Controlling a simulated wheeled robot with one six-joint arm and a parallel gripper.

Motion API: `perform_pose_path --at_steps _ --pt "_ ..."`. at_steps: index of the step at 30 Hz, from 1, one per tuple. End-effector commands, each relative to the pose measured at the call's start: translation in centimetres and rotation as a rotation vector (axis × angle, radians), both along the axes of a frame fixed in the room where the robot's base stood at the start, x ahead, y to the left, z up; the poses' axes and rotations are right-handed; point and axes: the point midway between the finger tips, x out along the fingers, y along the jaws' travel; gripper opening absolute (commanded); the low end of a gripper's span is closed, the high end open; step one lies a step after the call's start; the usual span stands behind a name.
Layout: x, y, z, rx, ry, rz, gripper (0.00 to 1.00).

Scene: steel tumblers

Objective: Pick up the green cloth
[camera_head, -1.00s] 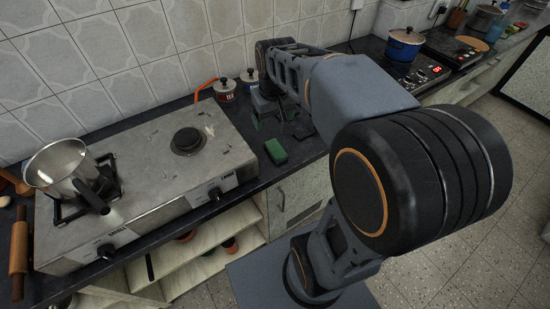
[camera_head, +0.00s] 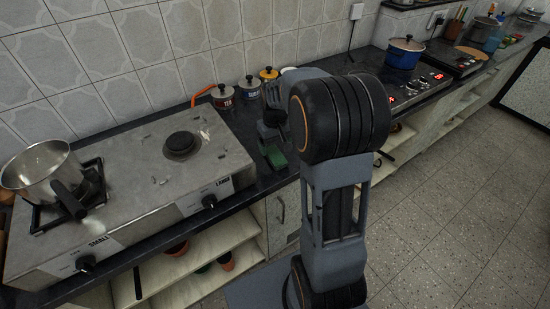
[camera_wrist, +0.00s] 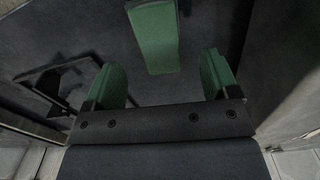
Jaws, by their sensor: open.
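The green cloth (camera_head: 276,158) looks like a flat green rectangular block. It lies on the dark counter just right of the steel stove, partly hidden by my gripper in the head view. In the wrist view the cloth (camera_wrist: 156,38) lies lengthwise ahead of the fingers, in line with the gap between them. My gripper (camera_wrist: 163,78) is open, with green pads on its two fingers and nothing between them. The fingers look apart from the cloth. In the head view my gripper (camera_head: 270,138) is low over the counter, and its fingertips are hard to make out.
A steel two-burner stove (camera_head: 130,185) with a steel pot (camera_head: 42,170) stands left. A tea canister (camera_head: 223,98), a sugar canister (camera_head: 250,88) and a yellow-topped canister (camera_head: 268,76) stand behind my gripper. A blue pot (camera_head: 404,54) is on the cooktop right.

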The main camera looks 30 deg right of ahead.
Motion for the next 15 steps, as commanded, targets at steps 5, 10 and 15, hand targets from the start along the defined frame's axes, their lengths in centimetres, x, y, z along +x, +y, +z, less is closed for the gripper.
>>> perform_pose_path --at_steps 5,10,15 --pt "0.1 0.0 -1.7 0.001 0.003 0.000 0.81" --pt "0.3 -0.1 -4.0 0.001 0.004 0.000 0.81" --pt "0.4 -0.1 -5.2 0.000 0.001 0.000 0.81"
